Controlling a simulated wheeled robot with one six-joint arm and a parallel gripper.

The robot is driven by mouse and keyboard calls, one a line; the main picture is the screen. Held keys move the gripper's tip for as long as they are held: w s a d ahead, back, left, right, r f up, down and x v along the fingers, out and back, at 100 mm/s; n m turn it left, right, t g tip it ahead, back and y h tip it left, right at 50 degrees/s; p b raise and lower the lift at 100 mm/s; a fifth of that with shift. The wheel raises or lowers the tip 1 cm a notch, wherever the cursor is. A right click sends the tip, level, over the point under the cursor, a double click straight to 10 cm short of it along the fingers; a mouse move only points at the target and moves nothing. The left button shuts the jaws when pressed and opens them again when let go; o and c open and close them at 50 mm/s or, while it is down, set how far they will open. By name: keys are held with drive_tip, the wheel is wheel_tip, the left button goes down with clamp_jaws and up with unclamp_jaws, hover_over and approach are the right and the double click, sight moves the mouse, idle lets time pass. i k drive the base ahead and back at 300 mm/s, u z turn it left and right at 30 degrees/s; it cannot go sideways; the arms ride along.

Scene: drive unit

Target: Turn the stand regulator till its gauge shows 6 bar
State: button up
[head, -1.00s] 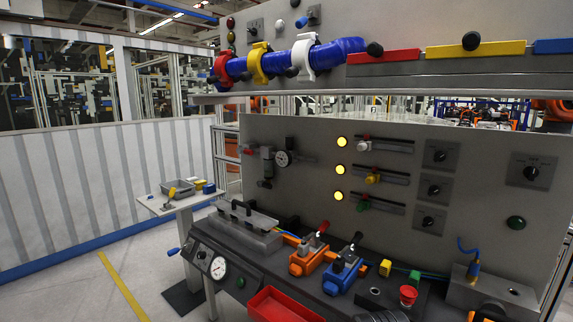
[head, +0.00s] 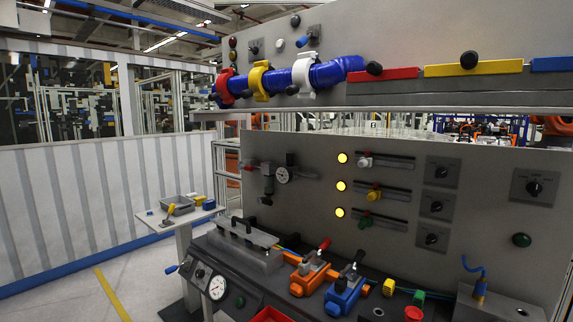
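A regulator-like unit (head: 267,180) with a dark body is mounted on the left of the grey back panel. I cannot tell for certain which is the stand regulator. My gripper is not in view.
A blue-handled lever (head: 172,269) juts out from the bench's left end. Orange (head: 308,277) and blue (head: 343,297) lever units stand on the bench top. A side table (head: 183,219) with a grey tray stands at the left. The floor there is clear.

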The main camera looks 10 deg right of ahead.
sight(289, 156)
drive_tip(key=u, duration=0.4)
drive_tip(key=i, duration=0.8)
drive_tip(key=u, duration=0.55)
drive_tip(key=i, duration=1.2)
drive_tip(key=z, duration=0.3)
